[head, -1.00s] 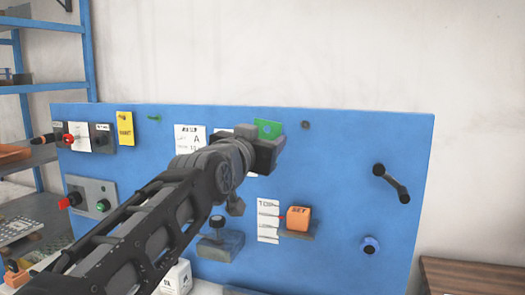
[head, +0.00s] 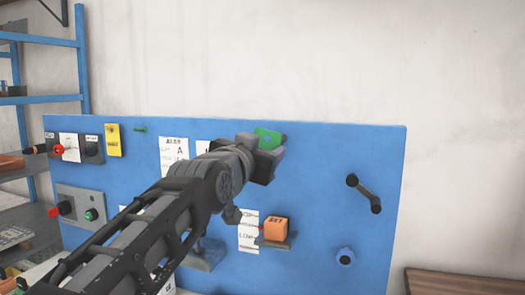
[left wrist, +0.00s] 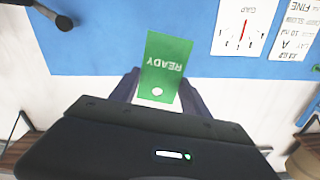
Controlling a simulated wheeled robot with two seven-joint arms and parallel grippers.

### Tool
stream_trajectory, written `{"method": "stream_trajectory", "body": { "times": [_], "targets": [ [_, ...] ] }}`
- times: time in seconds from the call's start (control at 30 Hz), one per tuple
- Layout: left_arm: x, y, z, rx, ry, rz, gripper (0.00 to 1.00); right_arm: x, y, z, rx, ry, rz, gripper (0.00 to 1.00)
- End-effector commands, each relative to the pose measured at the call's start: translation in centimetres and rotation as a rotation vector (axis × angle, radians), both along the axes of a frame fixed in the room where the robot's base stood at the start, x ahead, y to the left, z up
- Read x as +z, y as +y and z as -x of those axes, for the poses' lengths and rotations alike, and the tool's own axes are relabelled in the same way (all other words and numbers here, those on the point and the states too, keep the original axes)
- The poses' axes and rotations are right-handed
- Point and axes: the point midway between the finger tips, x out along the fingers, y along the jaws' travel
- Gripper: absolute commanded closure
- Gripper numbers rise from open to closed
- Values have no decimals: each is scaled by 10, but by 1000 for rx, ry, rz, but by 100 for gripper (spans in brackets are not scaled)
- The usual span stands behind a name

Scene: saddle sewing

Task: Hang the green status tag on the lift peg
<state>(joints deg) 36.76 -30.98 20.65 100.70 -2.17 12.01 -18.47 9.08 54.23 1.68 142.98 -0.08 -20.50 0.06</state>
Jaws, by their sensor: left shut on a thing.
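The green tag (head: 267,137) is in my left gripper (head: 272,152), in front of the blue board near its top edge. In the left wrist view the tag (left wrist: 168,60) reads READY upside down, with a pale hole near the jaws. The left gripper (left wrist: 158,88) is shut on the tag's end. A small grey peg (head: 284,137) shows at the tag's right edge in the head view; I cannot tell whether they touch. No label shows which peg is the lift peg. My right gripper is not in view.
A blue shelf (head: 80,60) stands at left. The board's upper right is mostly clear.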

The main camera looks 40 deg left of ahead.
Motion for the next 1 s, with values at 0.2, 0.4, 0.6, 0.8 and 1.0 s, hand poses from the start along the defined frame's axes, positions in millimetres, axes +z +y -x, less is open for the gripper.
{"method": "stream_trajectory", "body": {
  "times": [0.2,0.4,0.6,0.8,1.0],
  "targets": [
    [0,4,-11,-1,1,0,75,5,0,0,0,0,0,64],
    [0,8,-23,0,2,1,75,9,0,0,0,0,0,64],
    [-1,13,-36,0,2,1,75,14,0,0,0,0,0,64],
    [-1,17,-48,1,2,1,75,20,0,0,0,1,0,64],
    [-2,21,-60,0,0,2,75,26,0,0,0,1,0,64]
  ]
}}
